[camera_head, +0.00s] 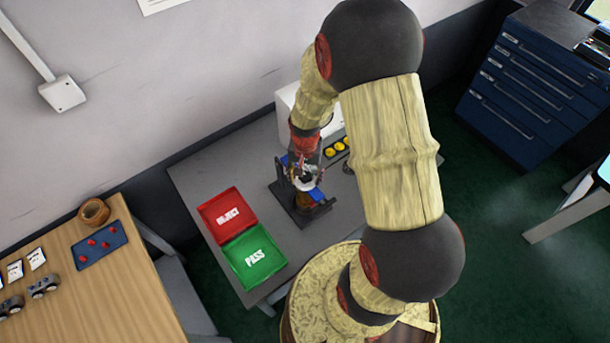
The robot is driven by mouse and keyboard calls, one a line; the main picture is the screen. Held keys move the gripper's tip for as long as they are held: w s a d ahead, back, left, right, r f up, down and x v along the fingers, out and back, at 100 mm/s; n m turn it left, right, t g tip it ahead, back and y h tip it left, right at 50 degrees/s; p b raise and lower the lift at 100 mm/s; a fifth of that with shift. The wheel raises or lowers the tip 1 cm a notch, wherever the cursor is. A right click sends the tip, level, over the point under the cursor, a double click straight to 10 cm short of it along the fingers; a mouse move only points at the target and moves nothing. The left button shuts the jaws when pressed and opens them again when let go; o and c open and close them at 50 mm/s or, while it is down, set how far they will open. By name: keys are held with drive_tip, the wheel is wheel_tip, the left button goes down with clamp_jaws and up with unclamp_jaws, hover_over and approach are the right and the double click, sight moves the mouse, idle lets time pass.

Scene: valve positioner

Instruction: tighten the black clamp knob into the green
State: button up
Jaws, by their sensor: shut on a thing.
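A dark clamp fixture (288,204) stands on the grey bench, with a brownish round part (305,201) and blue pieces (316,194) in it. My gripper (305,178) points down over the top of this fixture. Its fingers are shut on a small dark thing at the top, which appears to be the black clamp knob. The fingers hide most of the knob, and its angle cannot be told. No green mark on the fixture can be made out at this size.
A red REJECT tray (240,201) and a green PASS tray (271,274) lie left of the fixture on the grey bench (195,172). A white box (289,98) and yellow round parts (330,152) are behind. A wooden table (125,300) stands at left.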

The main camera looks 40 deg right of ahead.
drive_tip(key=n, duration=0.6)
drive_tip(key=shift+s+f, duration=0.15)
drive_tip(key=shift+f, duration=0.05)
drive_tip(key=n, duration=0.5)
drive_tip(key=shift+r+n, duration=0.1)
drive_tip(key=shift+n, duration=0.3)
drive_tip(key=shift+c, duration=0.5)
drive_tip(key=shift+w, duration=0.2)
clamp_jaws()
drive_tip(key=shift+d, duration=0.1)
